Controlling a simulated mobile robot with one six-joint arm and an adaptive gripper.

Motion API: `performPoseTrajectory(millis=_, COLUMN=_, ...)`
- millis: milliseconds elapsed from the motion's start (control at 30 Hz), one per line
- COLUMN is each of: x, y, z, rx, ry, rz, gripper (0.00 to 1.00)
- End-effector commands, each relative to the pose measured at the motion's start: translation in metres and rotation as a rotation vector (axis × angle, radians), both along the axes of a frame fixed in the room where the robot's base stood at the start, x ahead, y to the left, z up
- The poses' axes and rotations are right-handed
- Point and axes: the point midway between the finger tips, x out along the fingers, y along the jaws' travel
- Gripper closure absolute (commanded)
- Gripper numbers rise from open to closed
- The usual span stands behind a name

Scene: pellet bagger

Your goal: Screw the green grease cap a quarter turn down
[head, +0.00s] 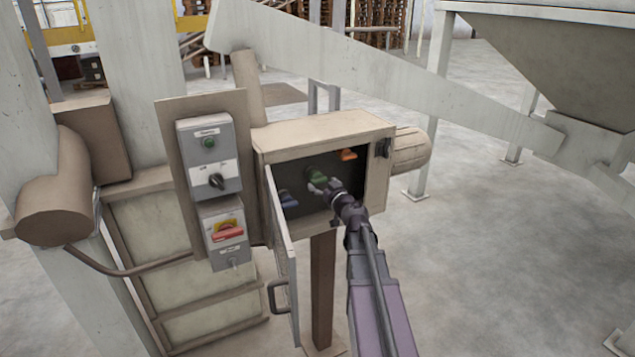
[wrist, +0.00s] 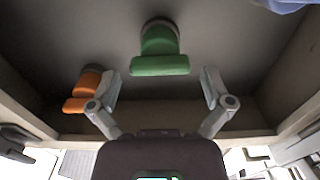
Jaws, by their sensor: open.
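The green grease cap (head: 318,177) is on the back wall inside an open box, between a blue cap and an orange cap. In the wrist view the green cap (wrist: 160,52) shows a round base with a bar-shaped grip across its front. My gripper (head: 325,187) reaches into the box, close to the green cap. In the wrist view its two fingers (wrist: 160,90) are spread apart, one to each side of the green cap's lower part. No contact with the cap shows, and the gap in depth is hard to tell.
The orange cap (wrist: 82,90) sits close by my left-hand finger in the wrist view. The blue cap (head: 288,198) is left of the green one. The box (head: 325,133) has narrow side walls, and its door (head: 283,262) hangs open. A switch panel (head: 210,160) stands to the left.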

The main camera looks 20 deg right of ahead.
Motion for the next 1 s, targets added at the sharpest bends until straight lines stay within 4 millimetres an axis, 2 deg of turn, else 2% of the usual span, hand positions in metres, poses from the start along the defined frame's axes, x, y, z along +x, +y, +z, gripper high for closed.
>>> performPoseTrajectory(millis=33, x=0.008, y=-0.001, z=0.0, rx=0.0, ry=0.0, rz=0.001, gripper=0.0)
performPoseTrajectory(millis=200, x=0.018, y=0.0, z=0.0, rx=0.0, ry=0.0, rz=0.0, gripper=0.0)
performPoseTrajectory(millis=600, x=0.021, y=0.001, z=0.0, rx=0.0, ry=0.0, rz=-0.001, gripper=0.0)
performPoseTrajectory(millis=833, x=0.021, y=0.001, z=0.0, rx=0.0, ry=0.0, rz=0.0, gripper=0.68)
performPoseTrajectory(millis=900, x=0.021, y=0.001, z=0.0, rx=0.0, ry=0.0, rz=0.0, gripper=0.68)
performPoseTrajectory(millis=933, x=0.021, y=0.009, z=0.0, rx=0.0, ry=0.0, rz=0.003, gripper=0.68)
performPoseTrajectory(millis=1000, x=0.021, y=0.005, z=0.0, rx=0.001, ry=0.0, rz=0.003, gripper=0.68)
